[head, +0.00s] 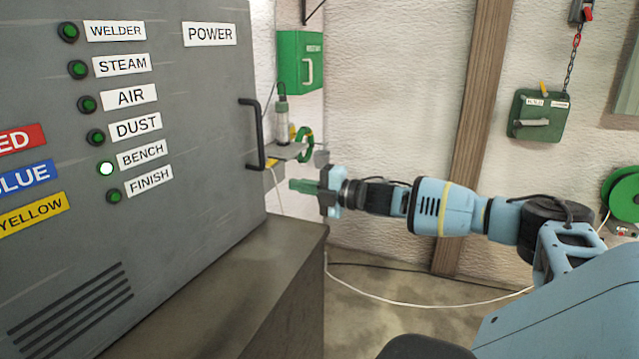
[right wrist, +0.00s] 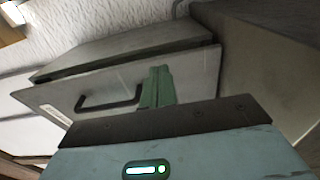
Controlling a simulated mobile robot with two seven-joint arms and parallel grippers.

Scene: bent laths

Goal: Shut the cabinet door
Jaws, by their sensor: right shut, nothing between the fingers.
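The cabinet door (head: 190,130) is the large grey panel labelled POWER, filling the left of the head view. Its black bar handle (head: 254,135) stands upright near the door's right edge. In the right wrist view the door (right wrist: 190,72) and the handle (right wrist: 110,98) also show. I cannot tell how far the door stands open. My right gripper (head: 292,186) is shut and empty, to the right of and below the handle in the head view. In the right wrist view its green fingers (right wrist: 157,86) overlap the door beside the handle; contact is unclear. My left gripper is out of view.
A dark grey block (head: 285,275) with a flat top stands below the door's right side. A green wall box (head: 299,60) and a small shelf (head: 290,152) with a bottle-like tool are behind. A wooden post (head: 478,120) stands at the wall. A cable lies on the floor.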

